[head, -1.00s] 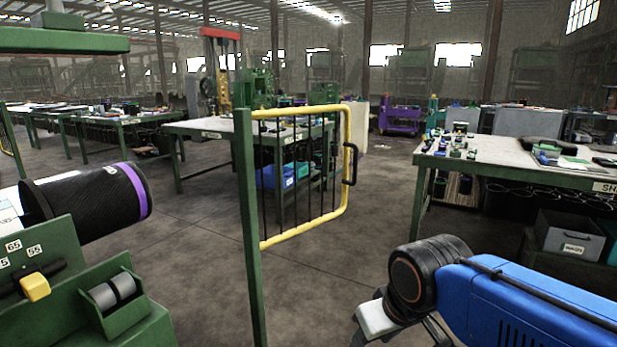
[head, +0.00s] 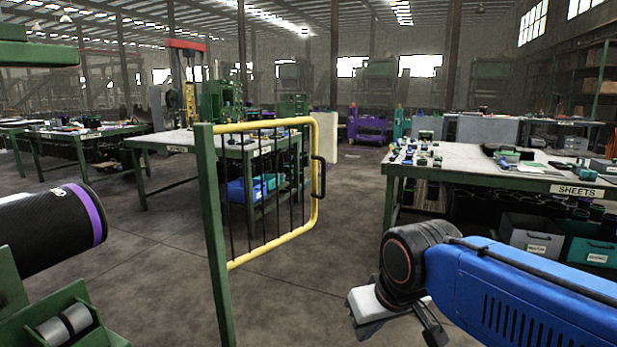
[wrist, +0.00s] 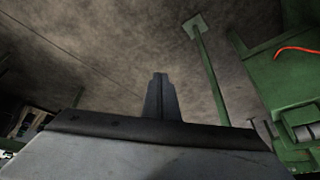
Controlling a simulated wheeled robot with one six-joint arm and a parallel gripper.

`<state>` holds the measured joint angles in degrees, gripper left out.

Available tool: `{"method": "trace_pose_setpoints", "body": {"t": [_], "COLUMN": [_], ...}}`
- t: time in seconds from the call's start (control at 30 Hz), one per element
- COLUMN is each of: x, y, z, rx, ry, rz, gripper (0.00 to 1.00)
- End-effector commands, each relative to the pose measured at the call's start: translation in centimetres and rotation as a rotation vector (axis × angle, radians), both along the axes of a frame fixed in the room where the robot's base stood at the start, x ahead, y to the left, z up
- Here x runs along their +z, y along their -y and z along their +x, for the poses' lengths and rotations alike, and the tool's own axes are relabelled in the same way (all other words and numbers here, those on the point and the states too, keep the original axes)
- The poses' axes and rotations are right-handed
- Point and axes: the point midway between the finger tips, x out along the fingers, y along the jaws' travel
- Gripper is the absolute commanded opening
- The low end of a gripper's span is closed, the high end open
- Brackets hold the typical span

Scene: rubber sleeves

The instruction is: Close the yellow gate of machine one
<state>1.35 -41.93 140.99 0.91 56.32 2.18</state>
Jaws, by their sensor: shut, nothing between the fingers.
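The yellow gate (head: 315,215) hangs on a green post (head: 214,230) in the middle of the head view. It has yellow tube edges, dark vertical bars and a black handle (head: 319,177) on its far right side. It swings out away from the machine (head: 55,320) at the lower left. My gripper (wrist: 159,78) is shut and empty in the wrist view, above bare floor. In the head view my blue arm is at the lower right, apart from the gate. The green post and its foot plate also show in the wrist view (wrist: 207,70).
A black roll with a purple band (head: 60,225) sticks out from the machine. A table marked SHEETS (head: 480,165) stands at the right with bins under it. A green table (head: 165,140) stands behind the gate. The floor between gate and right table is clear.

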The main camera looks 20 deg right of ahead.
Motion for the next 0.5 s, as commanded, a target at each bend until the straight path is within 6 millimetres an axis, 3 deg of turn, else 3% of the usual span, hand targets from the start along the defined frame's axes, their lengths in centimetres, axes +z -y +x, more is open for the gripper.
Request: {"method": "trace_pose_setpoints", "body": {"t": [0.27,0.5], "x": [12.0,22.1], "y": [2.4,6.2], "z": [9.4,17.7], "rx": [-0.232,-0.436], "ry": [0.066,0.132], "rz": [0.118,0.235], "gripper": [0.00,0.00]}}
